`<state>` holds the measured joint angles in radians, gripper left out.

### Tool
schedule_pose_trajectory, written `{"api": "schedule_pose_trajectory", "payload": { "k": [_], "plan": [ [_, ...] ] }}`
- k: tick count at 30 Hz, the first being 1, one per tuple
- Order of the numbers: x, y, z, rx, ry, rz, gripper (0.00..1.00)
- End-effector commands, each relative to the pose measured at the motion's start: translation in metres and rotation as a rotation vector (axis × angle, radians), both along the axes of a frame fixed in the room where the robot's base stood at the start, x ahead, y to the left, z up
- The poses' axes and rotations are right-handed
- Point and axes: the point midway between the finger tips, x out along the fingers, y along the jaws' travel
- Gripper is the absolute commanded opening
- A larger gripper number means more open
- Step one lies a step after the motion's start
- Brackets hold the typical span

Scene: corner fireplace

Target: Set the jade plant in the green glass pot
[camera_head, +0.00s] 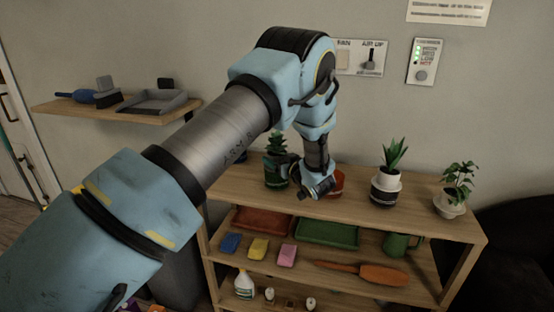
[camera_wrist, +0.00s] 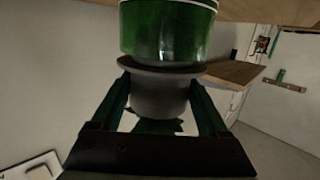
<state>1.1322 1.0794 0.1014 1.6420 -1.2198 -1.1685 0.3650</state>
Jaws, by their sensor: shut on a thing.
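The jade plant (camera_head: 276,146) stands upright over the green glass pot (camera_head: 273,179) at the left of the shelf top in the head view. The wrist view is upside down: the plant's grey pot (camera_wrist: 158,100) is between my two fingers, with its leaves at the bottom. My gripper (camera_wrist: 162,103) is shut on this grey pot, above its collar. The collar lies right against the rim of the green glass pot (camera_wrist: 168,30). I cannot tell whether it rests on the rim or hovers slightly.
An orange-red pot (camera_head: 337,181) is partly behind my wrist. A spiky plant in a white and black pot (camera_head: 387,187) and a leafy plant in a white pot (camera_head: 449,206) stand farther right on the shelf top (camera_head: 415,212). Trays, sponges and a green mug fill the shelf below.

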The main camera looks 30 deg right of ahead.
Motion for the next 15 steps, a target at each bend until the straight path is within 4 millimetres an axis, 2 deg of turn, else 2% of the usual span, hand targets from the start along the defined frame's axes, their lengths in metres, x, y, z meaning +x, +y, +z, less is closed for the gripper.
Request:
{"api": "schedule_pose_trajectory", "payload": {
  "k": [15],
  "plan": [
    [0.0003, -0.0001, -0.006, -0.001, -0.001, 0.0, 0.47]
  ]
}}
